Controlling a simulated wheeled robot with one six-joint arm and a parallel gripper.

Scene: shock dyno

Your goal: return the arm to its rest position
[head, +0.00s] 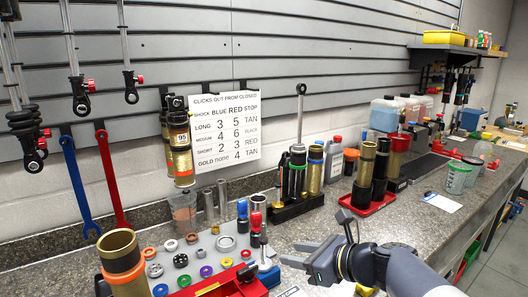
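My gripper (289,254) is at the lower middle of the head view, at the end of my grey arm, which comes in from the lower right. Its two fingers point left and stand apart with nothing seen between them. It is over the front part of the grey speckled counter (420,196), to the right of a small upright metal stand (264,248). How high it is above the counter is hard to tell.
A red tray (232,284), grey mat with coloured rings (190,258) and gold cylinder (122,262) lie left. A black stand with a shock (298,165) is behind. A red tray of cylinders (375,203) stands right.

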